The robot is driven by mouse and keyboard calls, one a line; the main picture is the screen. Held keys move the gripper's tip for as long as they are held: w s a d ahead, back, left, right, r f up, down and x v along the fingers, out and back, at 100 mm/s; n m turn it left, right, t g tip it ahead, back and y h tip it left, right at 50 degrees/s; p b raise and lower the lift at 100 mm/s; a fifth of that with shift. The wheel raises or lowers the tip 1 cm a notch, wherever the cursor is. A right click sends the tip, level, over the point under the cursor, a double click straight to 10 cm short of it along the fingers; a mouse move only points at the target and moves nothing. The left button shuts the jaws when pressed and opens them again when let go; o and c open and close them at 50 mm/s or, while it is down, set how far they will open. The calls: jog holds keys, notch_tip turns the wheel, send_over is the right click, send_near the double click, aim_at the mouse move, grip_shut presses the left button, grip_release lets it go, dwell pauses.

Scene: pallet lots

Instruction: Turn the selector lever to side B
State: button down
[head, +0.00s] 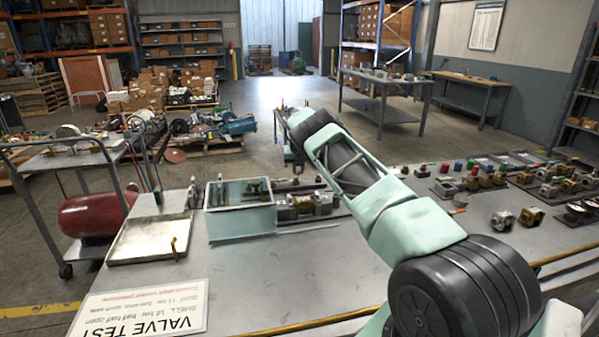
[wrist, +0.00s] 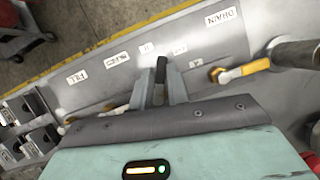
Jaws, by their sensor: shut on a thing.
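In the wrist view my gripper (wrist: 159,91) is shut on a dark upright lever handle (wrist: 160,70), which stands between the two grey fingers. I take this handle to be the selector lever. Its base is hidden behind the gripper body. Small white labels stand behind it on the grey panel, among them one just left of the lever top (wrist: 147,48) and one to its right (wrist: 180,47). Their letters are too small to read surely, so I cannot tell which side the lever points to. In the head view my arm hides the gripper and the lever.
In the wrist view a yellow-handled lever (wrist: 254,66) and a thick pipe (wrist: 298,52) stand to the right. FILL (wrist: 77,76) and DRAIN (wrist: 221,17) labels lie on the panel. The head view shows a clear tank (head: 240,222), a tray (head: 128,251) and a valve-test sign (head: 140,308).

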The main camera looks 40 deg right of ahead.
jog(key=n, duration=0.1)
jog(key=n+y+b, duration=0.1)
jog(key=n, duration=0.1)
jog(key=shift+a+f, duration=0.1)
jog(key=shift+f, duration=0.25)
jog(key=shift+w+a+n+t+y+b, duration=0.2)
jog(key=shift+n+y, duration=0.1)
jog(key=shift+n, duration=0.45)
jog(key=shift+w+a+n+t+y+b, duration=0.1)
jog(key=shift+n+t+y, duration=0.15)
jog(key=shift+n, duration=0.5)
jog(key=c, duration=1.3)
grip_release()
jog(key=shift+w, duration=0.1)
jog(key=shift+c, duration=0.2)
jog(key=shift+w+r, duration=0.1)
jog(key=shift+r, duration=0.1)
jog(key=shift+a+r, duration=0.1)
jog(key=shift+r, duration=0.35)
jog(key=d+b+v, duration=0.1)
jog(key=b+v, duration=0.1)
jog(key=v, duration=1.4)
jog(key=shift+s+a+r+b, duration=0.2)
jog(key=shift+s+a+b, duration=0.1)
jog(key=shift+b, duration=0.1)
